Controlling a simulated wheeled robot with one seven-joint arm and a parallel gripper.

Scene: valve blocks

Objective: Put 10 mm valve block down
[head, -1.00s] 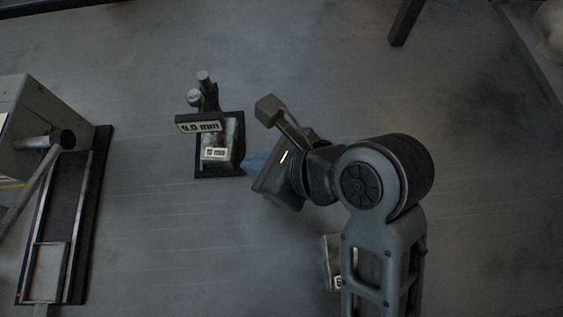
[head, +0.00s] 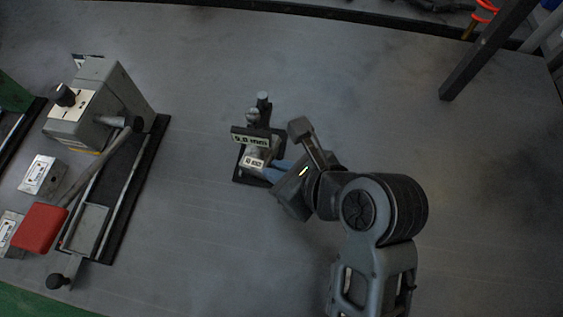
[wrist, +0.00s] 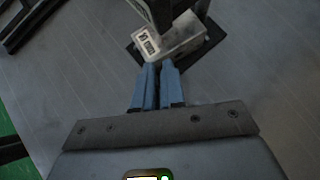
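The pale grey valve block (head: 257,155) with a white label sits on the dark base (head: 241,181) of a small gauge stand, under its display. The label is too small to read surely. In the wrist view the block (wrist: 183,38) is ahead of the fingers, its label at the left. My gripper (head: 267,173) comes from the right with its blue fingers at the block's near side. In the wrist view my gripper (wrist: 159,65) has its fingertips close together against or just short of the block. Whether they grip it is unclear.
The gauge display (head: 255,138) seems to read 9.0 mm, with dark posts behind it. At left stand a grey machine (head: 98,105) with a dark-edged rail, a red block (head: 40,228) and labelled blocks (head: 42,176). The table right of my arm is clear.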

